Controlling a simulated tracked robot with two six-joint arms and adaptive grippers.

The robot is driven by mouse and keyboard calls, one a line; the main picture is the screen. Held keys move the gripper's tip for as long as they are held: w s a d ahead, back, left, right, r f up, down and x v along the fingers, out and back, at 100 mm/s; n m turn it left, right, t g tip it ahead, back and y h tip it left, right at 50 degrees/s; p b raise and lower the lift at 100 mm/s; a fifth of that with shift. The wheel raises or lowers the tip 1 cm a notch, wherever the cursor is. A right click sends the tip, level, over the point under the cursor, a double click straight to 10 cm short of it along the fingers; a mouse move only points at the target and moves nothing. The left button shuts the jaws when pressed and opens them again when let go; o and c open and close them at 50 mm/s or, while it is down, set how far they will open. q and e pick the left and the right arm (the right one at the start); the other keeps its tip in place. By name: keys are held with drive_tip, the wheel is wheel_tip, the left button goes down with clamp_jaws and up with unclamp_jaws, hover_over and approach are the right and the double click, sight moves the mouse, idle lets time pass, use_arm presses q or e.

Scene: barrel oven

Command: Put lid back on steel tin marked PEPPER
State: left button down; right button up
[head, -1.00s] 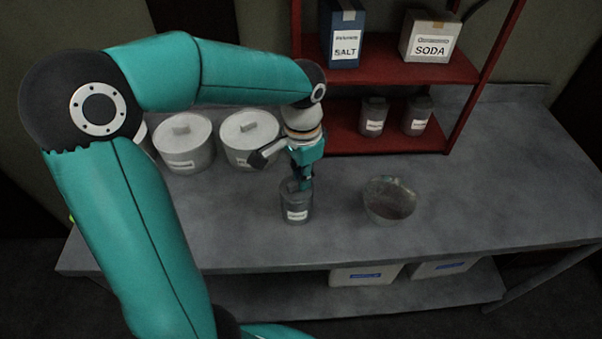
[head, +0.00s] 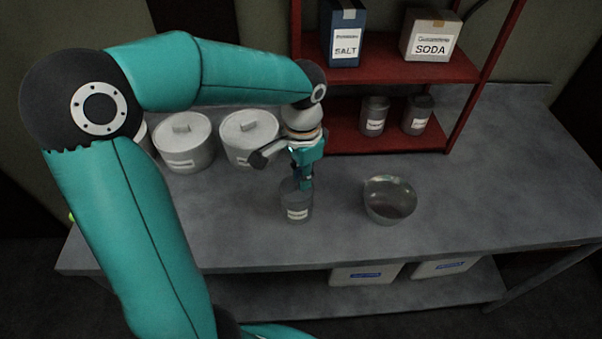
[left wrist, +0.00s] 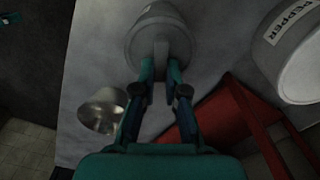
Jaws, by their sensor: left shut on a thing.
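A small grey steel tin (head: 298,208) stands upright on the worktop; its label is too blurred to read in the head view. My left gripper (head: 305,186) points down over its top. In the left wrist view, my left gripper (left wrist: 160,62) is shut on the upright handle of a round grey lid (left wrist: 138,48). The lid is at the tin's top; I cannot tell whether it is fully seated. The word PEPPER is readable on a large pale canister (left wrist: 292,50) at the right of the left wrist view.
A metal bowl (head: 390,200) stands to the right of the tin. Lidded pale canisters (head: 184,146) stand at the back left. A red shelf (head: 395,70) holds SALT and SODA boxes above two small tins. The worktop (head: 490,190) is clear at the right.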

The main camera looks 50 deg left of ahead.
idle(0.4)
use_arm(q)
drive_tip(key=c, duration=1.1)
unclamp_jaws()
drive_tip(key=shift+c, duration=0.2)
drive_tip(key=o, duration=0.5)
drive_tip(key=shift+r+p, duration=2.9)
drive_tip(key=shift+r, duration=0.65)
clamp_jaws()
